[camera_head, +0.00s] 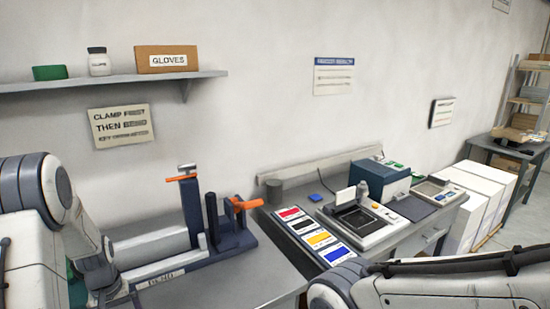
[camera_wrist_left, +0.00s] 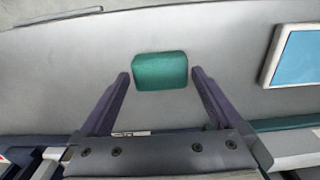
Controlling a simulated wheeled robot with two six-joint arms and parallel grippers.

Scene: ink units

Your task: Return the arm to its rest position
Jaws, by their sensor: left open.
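My left arm (camera_head: 85,235) comes in from the left in the head view and bends down at the bench's left end, beside the clamp fixture (camera_head: 215,230). The fingertips are hard to make out there. In the left wrist view my left gripper (camera_wrist_left: 160,73) is open, with its two dark fingers spread apart. A green block (camera_wrist_left: 161,72) lies on the grey surface between the fingertips, with a gap visible on both sides. My right arm (camera_head: 420,285) crosses the lower right of the head view. Its gripper is out of view.
A color ink tray (camera_head: 315,240) and a printer-like unit (camera_head: 360,220) stand on the bench to the right. A wall shelf (camera_head: 110,81) holds a jar and a gloves box (camera_head: 167,60). White boxes (camera_head: 480,200) stand farther right.

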